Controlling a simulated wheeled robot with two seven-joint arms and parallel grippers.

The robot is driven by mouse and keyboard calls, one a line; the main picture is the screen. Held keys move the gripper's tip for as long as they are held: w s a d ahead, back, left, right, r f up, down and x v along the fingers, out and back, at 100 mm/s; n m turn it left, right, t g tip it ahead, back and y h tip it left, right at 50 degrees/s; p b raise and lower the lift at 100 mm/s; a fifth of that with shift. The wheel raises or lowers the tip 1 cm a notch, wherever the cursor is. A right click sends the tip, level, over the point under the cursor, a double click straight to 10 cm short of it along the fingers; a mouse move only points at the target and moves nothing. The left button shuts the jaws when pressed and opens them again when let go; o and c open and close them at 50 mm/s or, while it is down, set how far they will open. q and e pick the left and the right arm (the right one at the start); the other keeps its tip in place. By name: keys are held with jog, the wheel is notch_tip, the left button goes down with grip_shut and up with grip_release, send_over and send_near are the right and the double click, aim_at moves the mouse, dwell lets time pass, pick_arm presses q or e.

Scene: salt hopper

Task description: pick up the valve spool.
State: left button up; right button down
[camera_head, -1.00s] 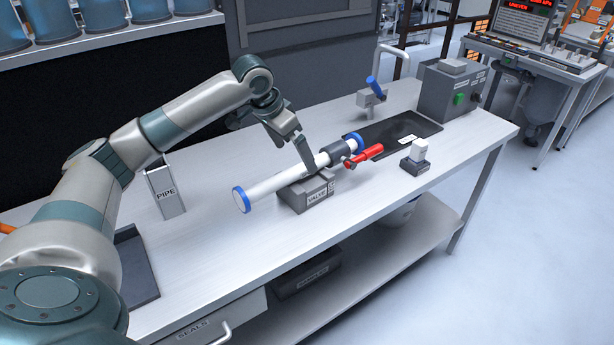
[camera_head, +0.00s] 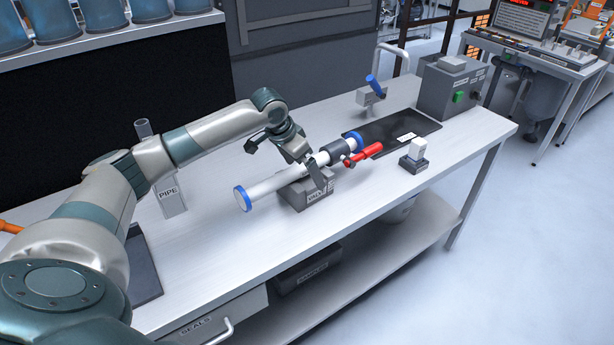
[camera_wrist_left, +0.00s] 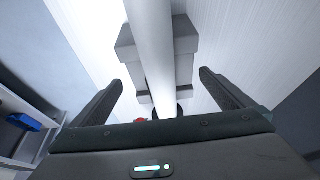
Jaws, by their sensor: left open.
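The valve spool (camera_head: 268,186) is a white tube with blue end caps, a dark collar (camera_head: 337,152) and a red handle (camera_head: 366,155). It lies across a grey cradle (camera_head: 303,196) labelled VALVE. My left gripper (camera_head: 317,168) is open at the spool's middle, above the cradle, with one finger on the near side. In the left wrist view the white tube (camera_wrist_left: 150,40) runs between the two spread fingers, with a gap on each side. The cradle shows beneath it. The far finger is mostly hidden in the head view. My right gripper is not in view.
A grey holder (camera_head: 172,200) labelled PIPE stands to the left. A black mat (camera_head: 395,133), a small block with a white top (camera_head: 414,157), a blue-handled fitting (camera_head: 371,95) and a control box (camera_head: 452,90) are to the right. The bench front is clear.

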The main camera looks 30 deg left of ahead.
aim_at(307, 176)
pick_arm(q)
jog(key=p+x, duration=0.1)
jog(key=x, duration=0.3)
jog(key=shift+a+p, duration=0.15)
jog(key=shift+p, duration=0.2)
jog(key=shift+w+f, duration=0.25)
jog(key=shift+f, duration=0.15)
jog(key=shift+r, duration=0.1)
jog(key=c, duration=1.7)
jog(key=shift+o, duration=0.2)
